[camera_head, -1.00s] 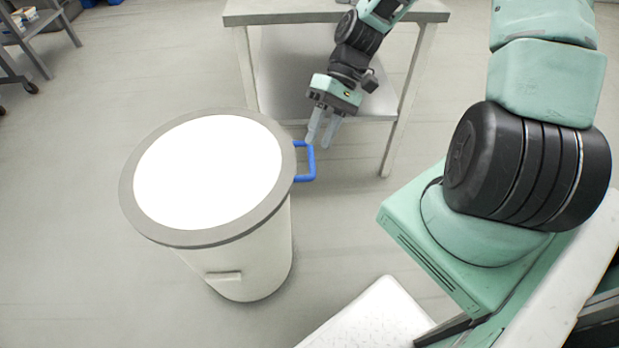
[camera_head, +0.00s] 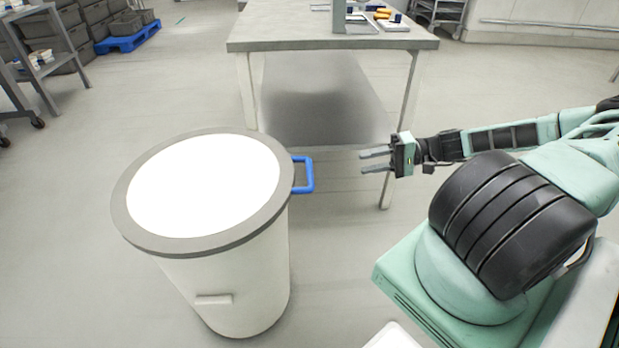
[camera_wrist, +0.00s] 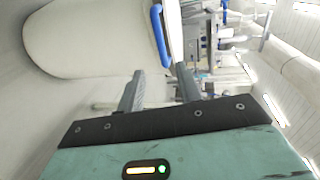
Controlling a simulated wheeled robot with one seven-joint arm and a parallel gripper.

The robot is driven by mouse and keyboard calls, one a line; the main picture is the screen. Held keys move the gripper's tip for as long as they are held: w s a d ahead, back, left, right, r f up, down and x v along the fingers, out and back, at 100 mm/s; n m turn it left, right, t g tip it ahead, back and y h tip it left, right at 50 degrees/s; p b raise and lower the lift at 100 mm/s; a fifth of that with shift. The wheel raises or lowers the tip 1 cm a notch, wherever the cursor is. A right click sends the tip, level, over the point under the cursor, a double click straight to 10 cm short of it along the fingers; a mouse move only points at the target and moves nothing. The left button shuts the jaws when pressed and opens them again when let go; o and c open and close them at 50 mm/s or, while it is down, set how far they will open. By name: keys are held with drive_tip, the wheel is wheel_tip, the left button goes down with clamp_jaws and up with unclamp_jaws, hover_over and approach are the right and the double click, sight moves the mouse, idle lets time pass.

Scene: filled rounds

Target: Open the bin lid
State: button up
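A round bin (camera_head: 225,285) stands at the left of the head view, closed by a lid with a grey rim (camera_head: 283,197) and a white top. A blue U-shaped handle (camera_head: 309,174) sticks out from the lid's right side. My gripper (camera_head: 362,162) is to the right of the handle, apart from it, with its fingers pointing left towards it. The two fingers are spread with nothing between them. In the wrist view the fingertips (camera_wrist: 160,72) show below the blue handle (camera_wrist: 161,36), and the pale bin (camera_wrist: 85,38) fills the upper left.
A table (camera_head: 330,44) with small items on it stands behind the bin. A shelf (camera_head: 25,70) and stacked crates on a blue pallet (camera_head: 127,40) are at the back left. The floor between bin and table is clear.

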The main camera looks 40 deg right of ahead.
sight(310, 172)
drive_tip(key=b+x, duration=0.1)
drive_tip(key=x, duration=1.4)
drive_tip(key=shift+w+a+f, duration=0.1)
drive_tip(key=shift+w+a, duration=0.1)
drive_tip(key=shift+a, duration=0.15)
clamp_jaws()
